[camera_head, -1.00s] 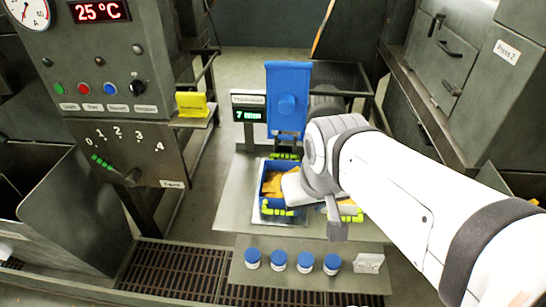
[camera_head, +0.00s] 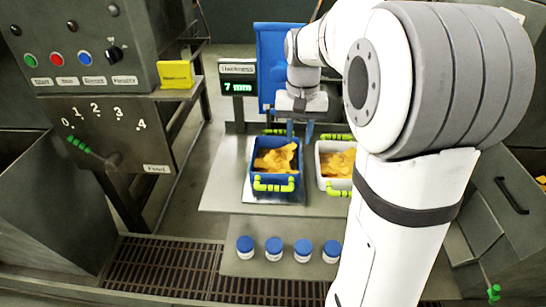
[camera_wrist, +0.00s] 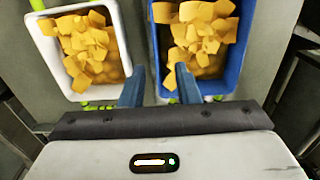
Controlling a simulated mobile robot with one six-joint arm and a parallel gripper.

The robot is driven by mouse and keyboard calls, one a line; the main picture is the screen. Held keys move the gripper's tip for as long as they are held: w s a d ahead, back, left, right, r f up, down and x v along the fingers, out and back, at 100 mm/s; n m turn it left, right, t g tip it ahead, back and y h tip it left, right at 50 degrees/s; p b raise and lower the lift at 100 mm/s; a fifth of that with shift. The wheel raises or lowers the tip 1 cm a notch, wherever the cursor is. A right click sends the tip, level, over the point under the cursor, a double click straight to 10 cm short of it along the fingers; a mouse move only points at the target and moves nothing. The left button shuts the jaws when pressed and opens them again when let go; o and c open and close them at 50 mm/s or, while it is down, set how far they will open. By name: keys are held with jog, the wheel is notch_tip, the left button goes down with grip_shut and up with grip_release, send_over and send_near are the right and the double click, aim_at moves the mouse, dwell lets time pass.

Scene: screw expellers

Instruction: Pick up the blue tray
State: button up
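The blue tray (camera_head: 275,178) holds yellow-orange pieces and has yellow-green handles at its near and far ends. It sits upright on a metal plate in the head view. In the wrist view the blue tray (camera_wrist: 236,50) is at upper right. My gripper (camera_head: 300,134) is open and empty, pointing down near the tray's far right corner. In the wrist view my gripper (camera_wrist: 161,73) has its two fingers apart, one toward the white tray and one over the blue tray's near edge. I cannot tell its exact height above the trays.
A white tray (camera_head: 321,168) with similar pieces stands just right of the blue one. Several blue-lidded jars (camera_head: 274,247) line the lower shelf. A thickness display (camera_head: 237,80) and a blue machine part (camera_head: 271,60) stand behind. A control panel (camera_head: 85,60) is at left.

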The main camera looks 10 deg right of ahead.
aim_at(276, 160)
jog(key=f, duration=0.7)
jog(key=shift+d+f, duration=0.15)
jog(key=shift+d, duration=0.15)
grip_shut()
